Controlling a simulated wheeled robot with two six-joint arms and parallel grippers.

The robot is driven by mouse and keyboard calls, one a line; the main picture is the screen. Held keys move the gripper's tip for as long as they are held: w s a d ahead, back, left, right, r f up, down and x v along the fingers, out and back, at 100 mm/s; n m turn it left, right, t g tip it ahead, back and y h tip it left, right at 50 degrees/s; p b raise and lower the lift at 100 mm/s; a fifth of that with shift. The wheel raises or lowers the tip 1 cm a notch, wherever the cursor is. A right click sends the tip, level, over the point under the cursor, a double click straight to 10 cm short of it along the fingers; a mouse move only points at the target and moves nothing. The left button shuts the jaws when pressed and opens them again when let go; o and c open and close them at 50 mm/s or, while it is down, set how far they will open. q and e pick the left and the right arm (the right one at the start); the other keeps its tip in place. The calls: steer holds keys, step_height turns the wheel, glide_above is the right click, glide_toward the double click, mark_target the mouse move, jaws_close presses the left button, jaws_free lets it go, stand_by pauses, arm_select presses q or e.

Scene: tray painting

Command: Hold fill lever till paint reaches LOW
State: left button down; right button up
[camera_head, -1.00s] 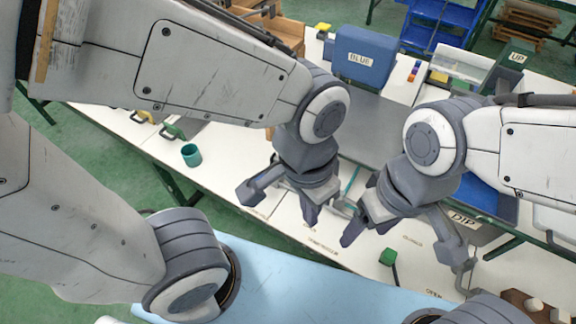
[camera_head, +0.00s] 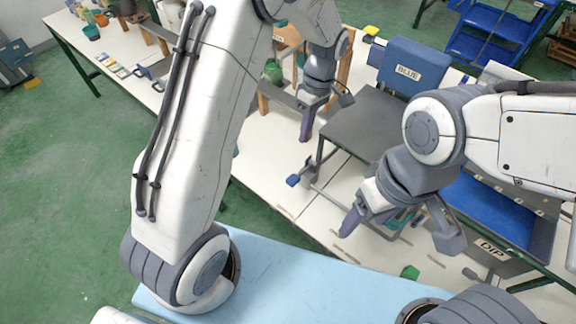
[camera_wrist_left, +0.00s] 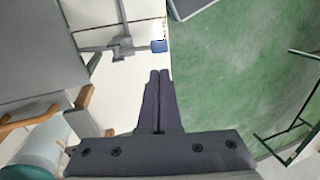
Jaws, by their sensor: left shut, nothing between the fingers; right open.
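A lever with a blue tip (camera_head: 293,180) stands out over the white bench below the grey panel; in the left wrist view its blue tip (camera_wrist_left: 159,46) shows just beyond my fingertips, apart from them in the picture. My left gripper (camera_head: 307,122) is shut and empty, above and behind the lever; its closed fingers (camera_wrist_left: 158,78) point toward the blue tip. The blue box labelled BLUE (camera_head: 412,60) stands behind the grey panel (camera_head: 360,130). No paint level or LOW mark is readable. My right gripper (camera_head: 396,228) is open and empty over the bench at right.
A green knob (camera_head: 410,271) is at the bench's front edge, below my right gripper. A blue bath (camera_head: 495,212) labelled DIP is at right. A green vessel (camera_head: 273,70) stands behind my left arm. A pale blue surface (camera_head: 280,270) lies in front. Green floor is open at left.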

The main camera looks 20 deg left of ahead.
mark_target(293, 178)
arm_select(q)
steer(key=shift+w+a+f, duration=0.1)
steer(key=shift+a, duration=0.05)
steer(key=p+x, duration=0.4)
steer(key=x, duration=1)
steer(key=shift+p, duration=0.3)
